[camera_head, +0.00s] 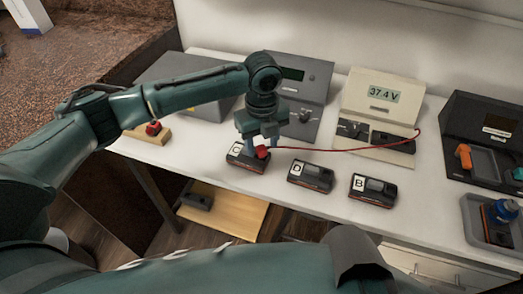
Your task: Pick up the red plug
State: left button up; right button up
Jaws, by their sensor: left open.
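The red plug (262,152) is a small red block at the end of a red cable, at the top of the black battery marked C (246,160). I cannot tell if it is seated in the battery. My left gripper (262,142) points down right over it, open, with its fingertips at about the plug's height on either side. Whether the fingers touch the plug is not clear. My right gripper is not in view.
The red cable (340,150) runs right to a beige meter (385,98) reading 37.4 V. Batteries D (312,176) and B (373,190) stand to the right. A grey device (300,85) is behind the gripper. A wooden block (146,136) with a red piece (153,128) lies left.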

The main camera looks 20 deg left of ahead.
pick_arm(q)
notch_tip(320, 180, down, 2)
grip_shut()
dwell(0.6)
